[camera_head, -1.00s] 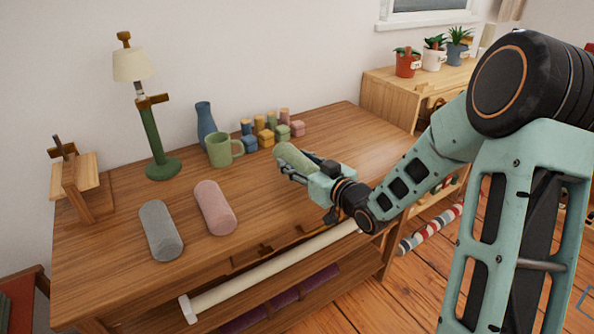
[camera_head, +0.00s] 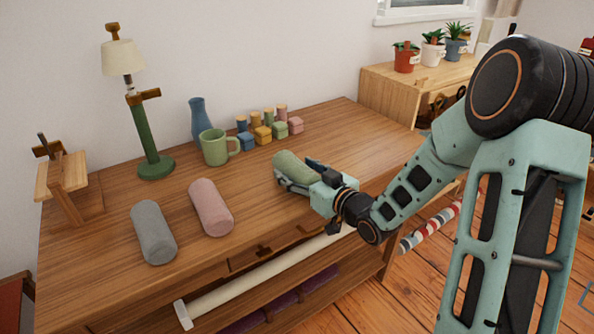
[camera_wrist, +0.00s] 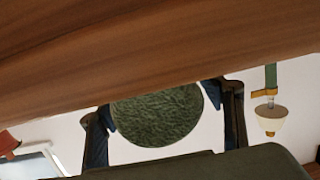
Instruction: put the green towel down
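The green towel (camera_head: 291,165) is a rolled cylinder, lying about level at the front right part of the wooden tabletop. My gripper (camera_head: 293,180) is around it, coming from the right. In the wrist view, the towel's round end (camera_wrist: 157,117) sits between both fingers of my gripper (camera_wrist: 165,112), with the pads against its sides. The towel's edge meets the wood surface in that view; I cannot tell for sure whether it rests its weight there. A grey rolled towel (camera_head: 153,232) and a pink one (camera_head: 211,207) lie to the left on the tabletop (camera_head: 110,265).
A green mug (camera_head: 215,147), a blue vase (camera_head: 199,121) and several coloured blocks (camera_head: 263,136) stand behind the towel. A lamp (camera_head: 149,130) and a small wooden stand (camera_head: 64,185) are at the left. The tabletop right of the towel is clear.

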